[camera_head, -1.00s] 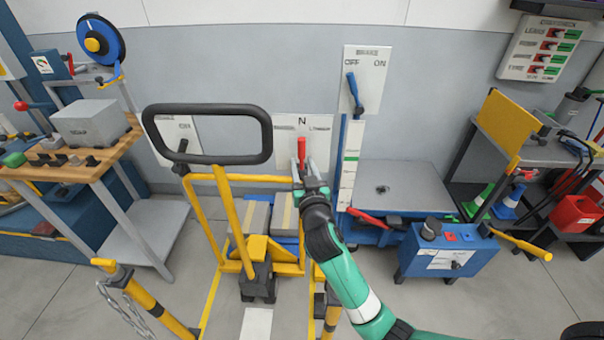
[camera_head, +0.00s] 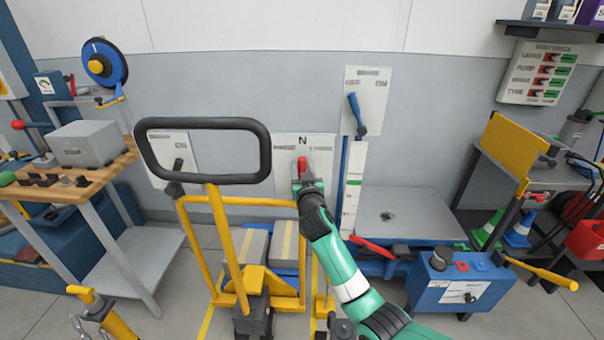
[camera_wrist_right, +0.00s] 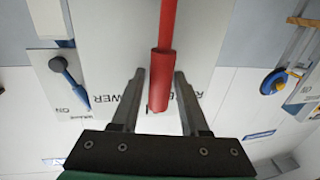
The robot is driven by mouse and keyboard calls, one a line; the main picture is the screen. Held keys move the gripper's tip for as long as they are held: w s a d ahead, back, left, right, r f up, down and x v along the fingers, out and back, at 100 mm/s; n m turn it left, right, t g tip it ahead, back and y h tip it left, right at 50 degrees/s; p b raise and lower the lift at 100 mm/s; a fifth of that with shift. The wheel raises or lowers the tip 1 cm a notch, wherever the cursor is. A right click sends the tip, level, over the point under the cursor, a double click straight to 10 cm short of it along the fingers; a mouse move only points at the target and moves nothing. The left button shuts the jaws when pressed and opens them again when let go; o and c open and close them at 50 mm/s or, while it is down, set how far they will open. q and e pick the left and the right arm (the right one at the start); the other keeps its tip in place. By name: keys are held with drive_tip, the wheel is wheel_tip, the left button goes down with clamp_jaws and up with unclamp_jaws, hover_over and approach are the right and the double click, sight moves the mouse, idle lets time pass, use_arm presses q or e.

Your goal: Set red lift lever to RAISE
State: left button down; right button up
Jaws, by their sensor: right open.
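The red lift lever (camera_head: 302,166) stands on a white wall plate (camera_head: 318,146), upright below the letter N. The plate has lettering left and right of the N; in the wrist view its LOWER and RAISE words are partly hidden. My right gripper (camera_head: 302,181) is at the lever, in front of the plate. In the right wrist view, the red handle (camera_wrist_right: 161,85) lies between the two spread fingers of my right gripper (camera_wrist_right: 159,76), with a gap on each side. The lever's pivot is out of clear sight. My left gripper is not in view.
A pallet truck with a black loop handle (camera_head: 202,123) stands just left of my right arm. A blue-handled switch (camera_head: 356,113) is on the panel up to the right, above a lift platform (camera_head: 400,210). A workbench (camera_head: 100,170) is at the left.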

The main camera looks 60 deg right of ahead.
drive_tip(key=shift+w+d, duration=0.1)
drive_tip(key=shift+d, duration=0.05)
clamp_jaws()
idle(1.4)
